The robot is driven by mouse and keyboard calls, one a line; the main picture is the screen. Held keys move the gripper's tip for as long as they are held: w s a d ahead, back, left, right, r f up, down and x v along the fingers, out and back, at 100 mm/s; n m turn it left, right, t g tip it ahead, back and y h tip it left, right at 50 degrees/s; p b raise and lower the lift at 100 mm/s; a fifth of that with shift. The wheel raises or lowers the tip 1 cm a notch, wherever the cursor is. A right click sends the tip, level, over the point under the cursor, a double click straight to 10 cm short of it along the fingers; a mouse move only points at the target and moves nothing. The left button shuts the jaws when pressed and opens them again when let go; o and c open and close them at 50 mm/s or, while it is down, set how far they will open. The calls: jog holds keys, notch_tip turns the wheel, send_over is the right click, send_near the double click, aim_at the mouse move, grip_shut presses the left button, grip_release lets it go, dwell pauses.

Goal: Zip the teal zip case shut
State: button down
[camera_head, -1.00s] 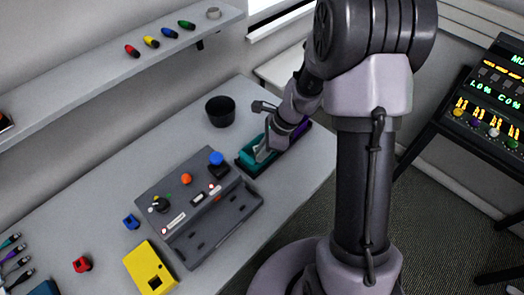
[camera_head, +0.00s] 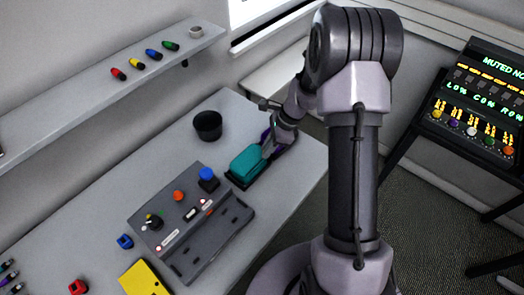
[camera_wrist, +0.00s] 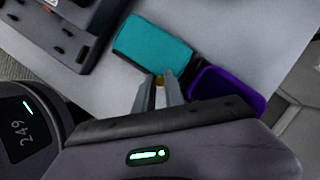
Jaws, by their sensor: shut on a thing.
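The teal zip case (camera_head: 247,162) lies on the desk beyond the grey panel box. Its top looks flat and closed over in the wrist view (camera_wrist: 153,45). My gripper (camera_wrist: 160,79) is at the end of the case nearest the purple container. Its fingers are shut on a small yellowish zip pull (camera_wrist: 159,82) at the case's edge. In the head view my gripper (camera_head: 267,150) partly hides that end of the case.
A purple open container (camera_wrist: 228,92) stands right beside the case. A black cup (camera_head: 208,126) stands behind it. The grey panel box (camera_head: 190,222) with knobs is to the left. Blue and red connectors and a yellow block (camera_head: 147,280) lie further left.

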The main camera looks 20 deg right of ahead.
jog(key=c, duration=1.4)
grip_release()
jog(key=p+v, duration=0.4)
jog(key=v, duration=1.3)
jog(key=shift+r, duration=0.2)
